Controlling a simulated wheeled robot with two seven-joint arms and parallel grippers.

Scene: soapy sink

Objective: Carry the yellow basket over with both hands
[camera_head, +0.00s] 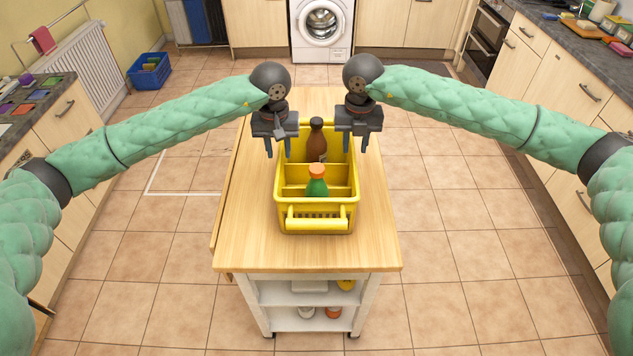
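The yellow basket (317,224) stands upright on the wooden top of a kitchen cart (245,245). It holds a brown bottle (316,143) towards the back and a green bottle with an orange cap (317,182) nearer the front. My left gripper (278,153) points down at the basket's left side, near its back, with its fingers apart. My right gripper (353,148) points down at the basket's right side, near its back, with its fingers apart. I cannot tell whether either touches the rim. Part of the basket's back is hidden by the grippers.
The cart's lower shelves hold several small items. Tiled floor (440,250) is clear on both sides. A blue crate (149,71) stands on the floor at the back left, near a radiator (80,65). A washing machine (322,28) is at the back, and counters line both sides.

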